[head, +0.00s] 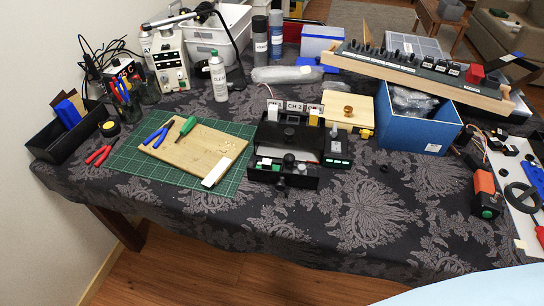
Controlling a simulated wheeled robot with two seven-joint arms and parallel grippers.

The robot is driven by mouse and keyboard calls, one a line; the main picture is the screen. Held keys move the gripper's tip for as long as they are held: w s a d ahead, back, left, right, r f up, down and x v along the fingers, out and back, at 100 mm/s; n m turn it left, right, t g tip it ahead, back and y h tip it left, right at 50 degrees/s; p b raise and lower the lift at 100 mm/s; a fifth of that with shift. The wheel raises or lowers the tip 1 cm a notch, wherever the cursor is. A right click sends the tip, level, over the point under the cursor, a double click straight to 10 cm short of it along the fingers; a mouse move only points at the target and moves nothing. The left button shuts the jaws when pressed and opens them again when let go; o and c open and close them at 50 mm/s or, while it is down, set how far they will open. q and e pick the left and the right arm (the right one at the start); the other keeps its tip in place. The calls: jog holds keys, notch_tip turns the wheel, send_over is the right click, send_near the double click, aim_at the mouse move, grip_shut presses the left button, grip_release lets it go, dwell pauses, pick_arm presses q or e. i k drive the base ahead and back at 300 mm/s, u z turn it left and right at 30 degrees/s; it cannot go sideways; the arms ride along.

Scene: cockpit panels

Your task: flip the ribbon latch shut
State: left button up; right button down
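Neither of my grippers shows in the head view. A black panel unit (284,179) stands at the middle of the table, with labels such as CH 2 (295,106) along its back. It carries black knobs and small white and green parts along its front. A small black module with green lights (338,147) adjoins it on the right. I cannot pick out the ribbon latch for sure at this size, nor tell whether it is open or shut.
A green cutting mat (127,160) with a wooden board (215,146) and tools lies left of the unit. A blue box (408,135) and a long slanted control panel (395,65) stand at the right. The patterned cloth (330,220) in front is mostly clear.

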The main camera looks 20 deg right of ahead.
aim_at(289, 159)
jog(key=k, duration=0.5)
jog(key=z, duration=1.45)
jog(key=i, duration=0.4)
jog(key=z, duration=0.15)
